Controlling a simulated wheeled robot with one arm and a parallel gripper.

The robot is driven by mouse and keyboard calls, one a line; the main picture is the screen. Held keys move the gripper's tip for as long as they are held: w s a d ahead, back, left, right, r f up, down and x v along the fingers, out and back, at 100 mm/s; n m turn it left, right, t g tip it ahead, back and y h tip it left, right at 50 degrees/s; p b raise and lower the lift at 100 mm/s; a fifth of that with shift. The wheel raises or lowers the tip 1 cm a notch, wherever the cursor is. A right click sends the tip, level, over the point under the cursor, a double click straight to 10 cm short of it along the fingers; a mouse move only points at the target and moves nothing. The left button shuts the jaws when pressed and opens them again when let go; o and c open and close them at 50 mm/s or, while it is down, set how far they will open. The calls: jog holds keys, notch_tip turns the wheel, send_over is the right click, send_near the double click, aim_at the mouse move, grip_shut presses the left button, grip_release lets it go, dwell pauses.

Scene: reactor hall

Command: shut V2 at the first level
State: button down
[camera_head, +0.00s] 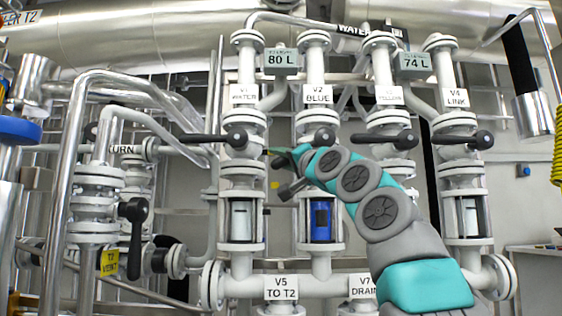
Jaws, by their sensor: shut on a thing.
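The V2 valve carries a white label reading "V2 BLUE" (317,94). Its dark handle hub (323,137) shows just above my arm. The rest of its lever is mostly hidden by my arm and gripper, so its angle is hard to tell. My gripper (279,158) is at the left end of the arm, just below and left of the hub. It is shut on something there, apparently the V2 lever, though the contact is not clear. The sight glass below V2 (321,220) shows blue. A display (281,60) up left of V2 reads 80 L.
The V1 lever (205,138), V3 lever (375,138) and V4 lever (455,139) lie level, pointing left. Another display (413,64) reads 74 L. The T2 vent lever (134,235) hangs down at the left. V5 (281,288) and V7 (363,286) labels are below.

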jog(key=shift+a+r+m+t+h+p, duration=0.1)
jog(key=shift+r+m+t+h+p, duration=0.45)
jog(key=shift+r+m+t, duration=0.6)
jog(key=shift+a+r+m+t+h+p, duration=0.1)
jog(key=shift+r+m+t+h+p, duration=0.55)
jog(key=shift+m, duration=1)
jog(key=shift+a+r+m+t+h+p, duration=0.1)
jog(key=shift+r+m+t+h+p, duration=0.4)
jog(key=shift+r+m, duration=0.75)
jog(key=shift+f, duration=0.2)
jog(key=c, duration=0.7)
grip_release()
jog(key=shift+s+f+b, duration=0.1)
jog(key=shift+f+b, duration=0.1)
jog(key=shift+b, duration=0.1)
